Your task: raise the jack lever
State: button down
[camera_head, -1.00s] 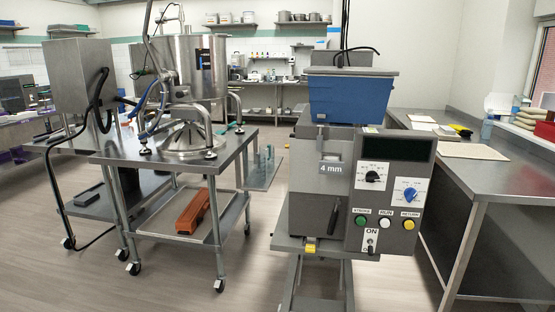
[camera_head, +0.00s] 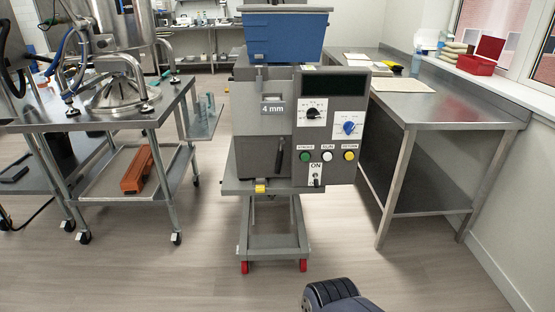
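The gummy depositor (camera_head: 255,140) is a grey machine with a blue hopper (camera_head: 284,36) on top. It stands on a low wheeled stand (camera_head: 274,241) with red casters. A dark slanted lever (camera_head: 280,156) shows on its front, left of the control panel. A small yellow tab (camera_head: 260,188) sits at the front edge of the stand's top plate. I cannot tell for sure which of these is the jack lever. A dark rounded part of my arm shows at the bottom edge, well short of the machine. My gripper's fingers are not visible.
A steel cart (camera_head: 108,118) with a metal vessel stands to the left, an orange tool (camera_head: 137,170) on its lower shelf. A steel bench (camera_head: 450,102) runs along the right wall. The floor (camera_head: 210,265) in front of the depositor is clear.

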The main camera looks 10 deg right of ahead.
aim_at(279, 165)
jog(key=i+j+z, duration=0.15)
jog(key=i, duration=0.35)
jog(key=i+j+z, duration=0.2)
jog(key=i, duration=0.25)
